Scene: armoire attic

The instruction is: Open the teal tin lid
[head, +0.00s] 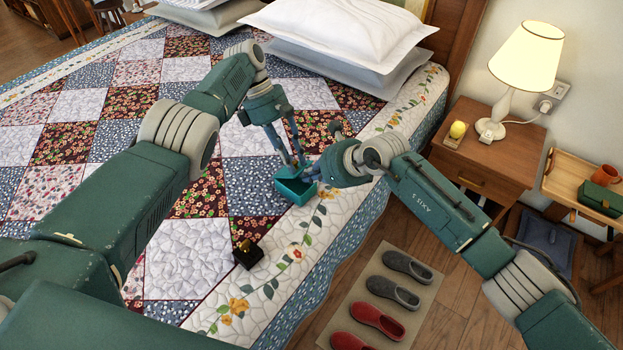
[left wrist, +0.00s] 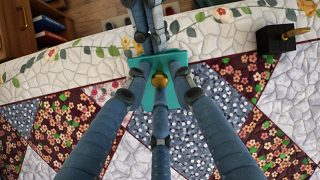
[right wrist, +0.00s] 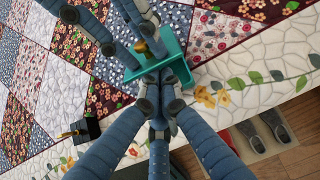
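The teal tin (head: 293,192) sits on the quilt near the bed's right edge. A dark hollow shows at its top in the head view, but the grippers cover much of it, so I cannot tell how the lid lies. My left gripper (head: 297,160) points down at the tin from above. In the left wrist view its fingers (left wrist: 160,72) surround a small brass piece over the teal surface (left wrist: 163,98). My right gripper (head: 312,174) reaches in from the right, and its fingertips (right wrist: 159,80) are close together at the tin's side (right wrist: 182,75). Contact is unclear for both.
A small black box with a brass part (head: 248,254) lies on the quilt nearer me. White pillows (head: 345,40) are at the back. A nightstand (head: 485,150) with a lit lamp (head: 527,58) stands right. Slippers (head: 395,287) lie on a floor mat.

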